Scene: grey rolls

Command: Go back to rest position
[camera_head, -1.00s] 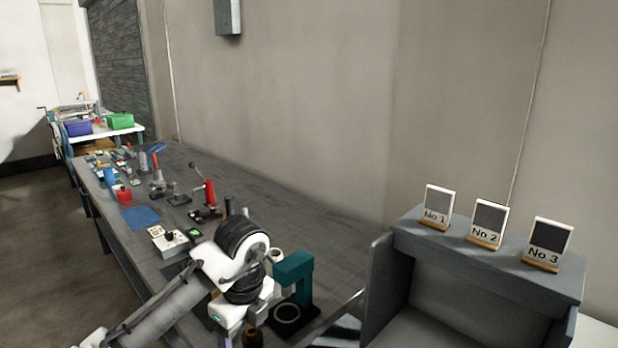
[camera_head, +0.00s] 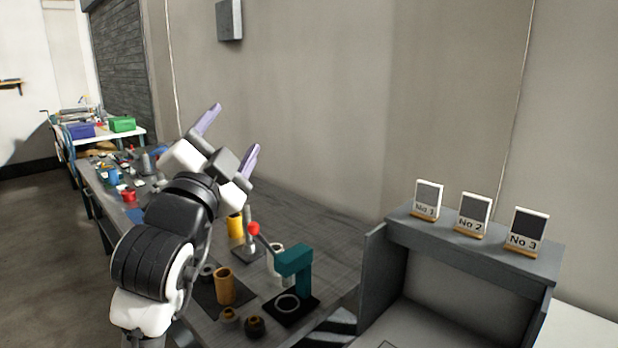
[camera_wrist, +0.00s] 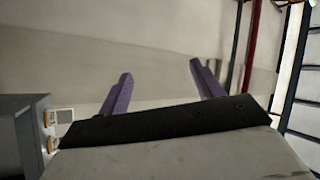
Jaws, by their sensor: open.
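My gripper (camera_head: 230,136) is raised above the workbench in the head view, with its two purple fingers spread apart and pointing up and to the right. Nothing is between the fingers. In the wrist view the gripper (camera_wrist: 160,88) also shows open and empty, facing the bare wall. My arm stands folded upward at the left of the bench's near end and hides part of the bench.
Below my gripper the bench (camera_head: 325,235) holds a teal press-like stand (camera_head: 294,262), an orange-brown cylinder (camera_head: 225,286) and a red-knobbed lever (camera_head: 252,230). A grey shelf (camera_head: 470,250) with three numbered signs stands right. The air around the gripper is clear.

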